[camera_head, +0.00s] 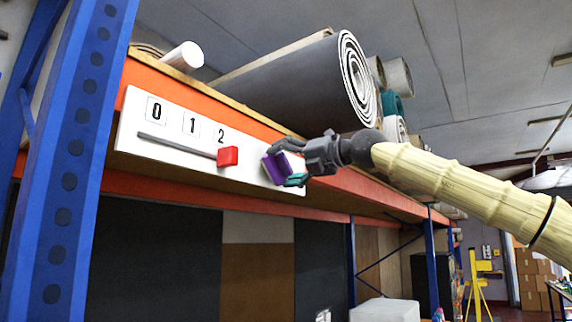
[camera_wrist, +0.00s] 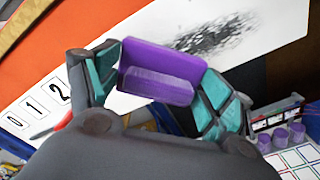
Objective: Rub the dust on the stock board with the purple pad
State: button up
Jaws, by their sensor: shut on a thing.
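The white stock board (camera_head: 170,148) is fixed to the orange shelf beam and carries the numbers 0, 1 and 2, a grey slot and a red slider (camera_head: 228,156). My gripper (camera_head: 285,168) is shut on the purple pad (camera_head: 277,167) in front of the board's right end. In the wrist view the purple pad (camera_wrist: 160,70) sits between the teal-lined fingers. A dark smudge of dust (camera_wrist: 212,34) lies on the white board just beyond the pad. The dust is hidden behind my gripper in the head view. I cannot tell whether the pad touches the board.
Rolled rugs (camera_head: 300,78) lie on the shelf above the board. A blue upright (camera_head: 70,150) stands at the left. In the wrist view several purple cylinders (camera_wrist: 281,137) and a white grid-marked surface (camera_wrist: 300,162) show at the lower right.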

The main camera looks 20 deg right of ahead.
jog(key=shift+w+a, duration=0.4)
jog(key=shift+w, duration=0.15)
jog(key=shift+d+r+p, duration=0.1)
jog(key=shift+p, duration=0.25)
jog(key=shift+w+d+r+p, duration=0.1)
jog(key=shift+w+d+p, duration=0.15)
jog(key=shift+d+p, duration=0.15)
jog(key=shift+w+d+p, duration=0.75)
jog(key=shift+d+p, duration=0.15)
jog(key=shift+d, duration=0.1)
jog(key=w+d+p, duration=0.6)
jog(key=d+p, duration=0.1)
jog(key=shift+w+d+f, duration=0.15)
jog(key=shift+d+f, duration=0.05)
jog(key=shift+d, duration=0.2)
dwell(0.4)
